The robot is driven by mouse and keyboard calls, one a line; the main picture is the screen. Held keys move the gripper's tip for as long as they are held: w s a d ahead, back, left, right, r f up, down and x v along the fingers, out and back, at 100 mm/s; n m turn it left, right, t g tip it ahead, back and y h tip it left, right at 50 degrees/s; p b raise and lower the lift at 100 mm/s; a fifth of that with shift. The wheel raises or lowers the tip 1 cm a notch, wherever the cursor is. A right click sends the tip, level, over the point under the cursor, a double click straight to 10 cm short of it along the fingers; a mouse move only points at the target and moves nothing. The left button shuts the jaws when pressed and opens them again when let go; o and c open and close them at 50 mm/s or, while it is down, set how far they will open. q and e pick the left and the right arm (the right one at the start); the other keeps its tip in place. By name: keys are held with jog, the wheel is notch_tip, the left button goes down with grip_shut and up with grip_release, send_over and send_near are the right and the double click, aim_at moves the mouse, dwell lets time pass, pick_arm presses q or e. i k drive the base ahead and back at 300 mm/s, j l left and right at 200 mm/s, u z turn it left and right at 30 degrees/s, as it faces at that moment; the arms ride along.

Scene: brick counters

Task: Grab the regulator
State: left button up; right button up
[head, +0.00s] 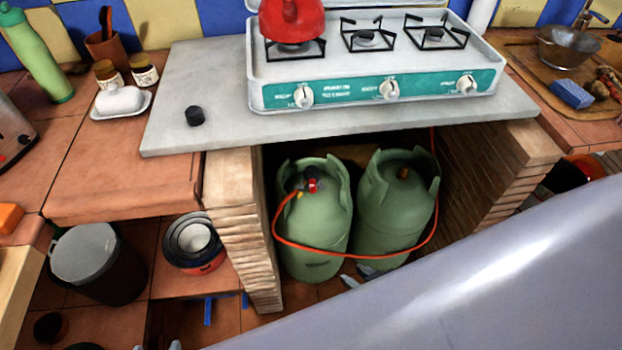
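The regulator (311,185) is a small dark fitting with a red part, on top of the left green gas cylinder (318,232). An orange hose (285,237) runs from it, loops across both cylinders and goes up at the right. My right gripper (358,276) shows only as two grey fingertips low in front of the cylinders; they are apart, with nothing seen between them. It is well below the regulator. My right arm hides the rest of it. Two grey tips of my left gripper (156,347) show apart at the bottom edge, far from the regulator.
The cylinders, including the right one (397,208), stand in a bay under a grey slab (215,75), between brick walls (240,240). A stove (375,85) with a red kettle (291,20) is above. Stacked pots (194,243) and a dark bin (98,262) are left.

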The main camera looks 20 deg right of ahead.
aim_at(310, 172)
jog(key=i+l+z, duration=0.1)
jog(key=l, duration=0.25)
jog(key=i+l+z, duration=0.1)
jog(key=l, duration=0.3)
jog(key=i+l+z, duration=0.1)
jog(key=l, duration=0.25)
jog(key=i+l+z, duration=0.1)
jog(key=l, duration=0.25)
jog(key=i, duration=0.15)
